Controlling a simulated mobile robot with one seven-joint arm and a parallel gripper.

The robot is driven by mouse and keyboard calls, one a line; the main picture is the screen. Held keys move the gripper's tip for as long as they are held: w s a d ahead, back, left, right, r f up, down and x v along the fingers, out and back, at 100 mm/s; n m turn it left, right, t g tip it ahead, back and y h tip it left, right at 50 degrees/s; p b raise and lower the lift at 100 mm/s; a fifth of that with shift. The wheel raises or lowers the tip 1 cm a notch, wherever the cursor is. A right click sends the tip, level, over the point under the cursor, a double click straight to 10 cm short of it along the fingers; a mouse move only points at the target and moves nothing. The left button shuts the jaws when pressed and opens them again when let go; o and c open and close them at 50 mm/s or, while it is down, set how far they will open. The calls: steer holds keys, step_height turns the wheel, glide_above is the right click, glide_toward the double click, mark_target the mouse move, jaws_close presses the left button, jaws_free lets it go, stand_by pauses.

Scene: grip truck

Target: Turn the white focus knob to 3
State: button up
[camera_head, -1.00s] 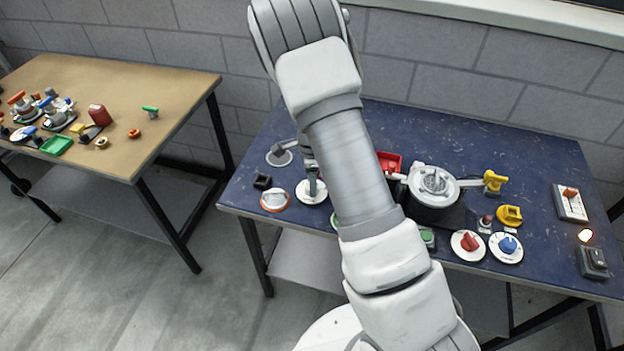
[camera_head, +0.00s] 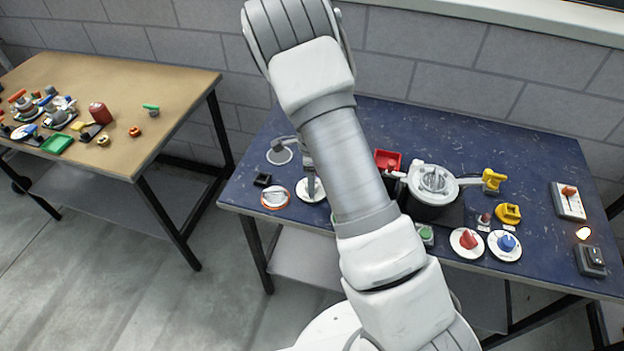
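My arm crosses the middle of the picture and hides part of the blue table. A narrow grey part (camera_head: 308,168) shows at the arm's left edge, above a white round dial (camera_head: 317,194). It may be part of my gripper or a handle on the dial; I cannot tell which, nor whether it touches. My gripper's fingers cannot be made out. I cannot tell for sure which dial is the white focus knob, and no numbers are readable. Left of that dial lies a white disc with an orange rim (camera_head: 275,198).
The blue table (camera_head: 540,165) also holds a grey lever (camera_head: 280,155), a black block (camera_head: 262,180), a red tray (camera_head: 388,158), a round silver-topped device (camera_head: 433,182), red (camera_head: 467,240) and blue (camera_head: 507,243) knobs, and a switch box (camera_head: 591,261). A tan table (camera_head: 180,85) stands left.

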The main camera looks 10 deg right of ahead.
steer(key=shift+o, duration=0.2)
step_height(320, 180, up, 17)
steer(key=p, duration=0.1)
steer(key=shift+r, duration=0.2)
stand_by(0.6)
steer(key=s+r+n+t+y, duration=0.2)
steer(key=s+r+n+t, duration=0.1)
steer(key=s+r+n, duration=1)
steer(key=s+r+n+t+h, duration=0.1)
steer(key=s+r+n, duration=0.1)
steer(key=s+n, duration=0.2)
steer(key=s+r+n+t+h, duration=0.1)
steer(key=s+r+n, duration=0.2)
steer(key=s, duration=0.5)
steer(key=shift+s+n+t, duration=0.3)
steer(key=shift+n, duration=0.3)
